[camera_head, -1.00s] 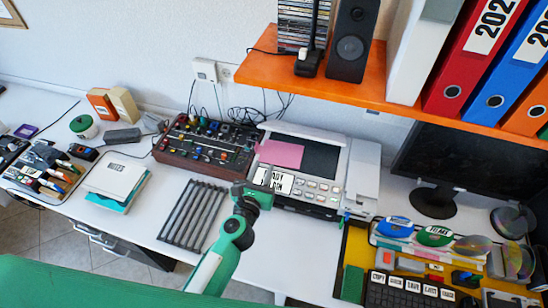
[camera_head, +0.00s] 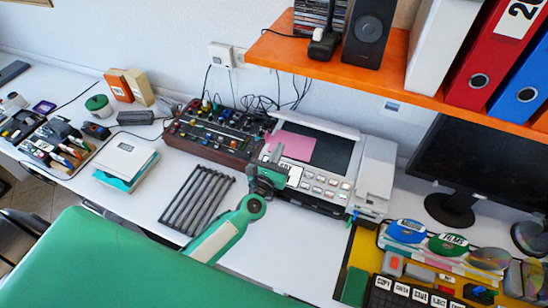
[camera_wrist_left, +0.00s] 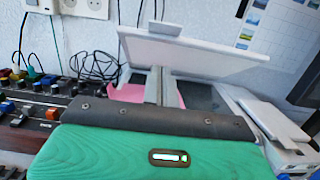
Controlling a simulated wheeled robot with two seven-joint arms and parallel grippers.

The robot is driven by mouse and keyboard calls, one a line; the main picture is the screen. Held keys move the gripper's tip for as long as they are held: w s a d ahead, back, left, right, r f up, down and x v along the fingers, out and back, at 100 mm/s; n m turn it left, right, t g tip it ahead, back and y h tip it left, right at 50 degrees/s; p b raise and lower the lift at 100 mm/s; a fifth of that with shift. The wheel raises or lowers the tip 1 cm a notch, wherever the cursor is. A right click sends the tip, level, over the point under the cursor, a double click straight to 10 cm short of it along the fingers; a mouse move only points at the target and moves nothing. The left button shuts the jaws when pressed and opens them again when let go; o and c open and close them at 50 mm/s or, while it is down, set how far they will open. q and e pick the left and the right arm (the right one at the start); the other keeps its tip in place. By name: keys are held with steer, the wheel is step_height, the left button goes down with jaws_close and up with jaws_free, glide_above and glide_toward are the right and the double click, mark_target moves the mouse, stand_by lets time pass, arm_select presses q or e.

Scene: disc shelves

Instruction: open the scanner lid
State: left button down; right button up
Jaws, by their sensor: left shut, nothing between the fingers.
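The scanner (camera_head: 322,184) stands on the white desk, with a row of buttons along its front. Its white lid (camera_head: 318,126) is raised at the back, seen nearly edge-on from the head. In the left wrist view the lid (camera_wrist_left: 190,52) stands tilted up over the scanner bed. A pink sheet (camera_head: 292,145) lies on the dark glass (camera_head: 333,153). My left gripper (camera_head: 275,157) is shut and empty at the scanner's front left. In the wrist view its fingers (camera_wrist_left: 158,84) overlap the pink sheet; contact with the lid cannot be told. My right gripper is not in view.
A mixer with knobs (camera_head: 212,133) stands close left of the scanner. A dark ribbed rack (camera_head: 196,199) lies in front of it. An orange shelf (camera_head: 410,95) with binders overhangs the back right. Bare desk (camera_head: 295,240) lies in front of the scanner.

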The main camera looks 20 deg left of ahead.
arm_select(q)
steer(key=w+r+p, duration=0.3)
steer(key=w+p, duration=0.1)
steer(key=w, duration=0.2)
steer(key=shift+r, duration=0.3)
steer(key=shift+d, duration=0.1)
